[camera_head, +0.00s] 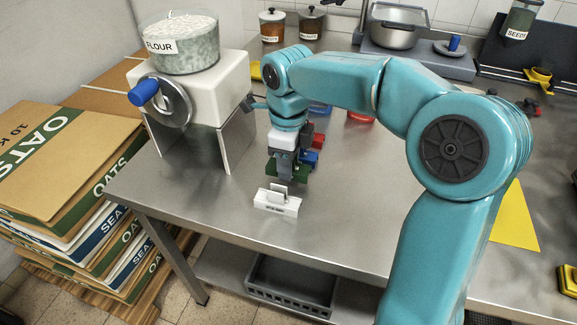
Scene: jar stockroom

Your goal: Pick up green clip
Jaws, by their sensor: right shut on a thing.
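My right gripper (285,176) points down over the steel counter, just behind a small white holder (277,204) near the front edge. It is shut on the green clip (302,172), which shows on both sides of the fingers. The fingers hide the clip's middle. I cannot tell whether the clip is clear of the counter. A blue clip (309,158) and a red piece (319,140) show just behind and to the right of the gripper. My left gripper is not in view.
A white scale or mill with a flour jar (180,45) stands at the left. Stacked oats boxes (60,165) lie beyond the counter's left end. A pot (393,30) stands at the back. A yellow sheet (515,218) lies at the right. The counter's left front is clear.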

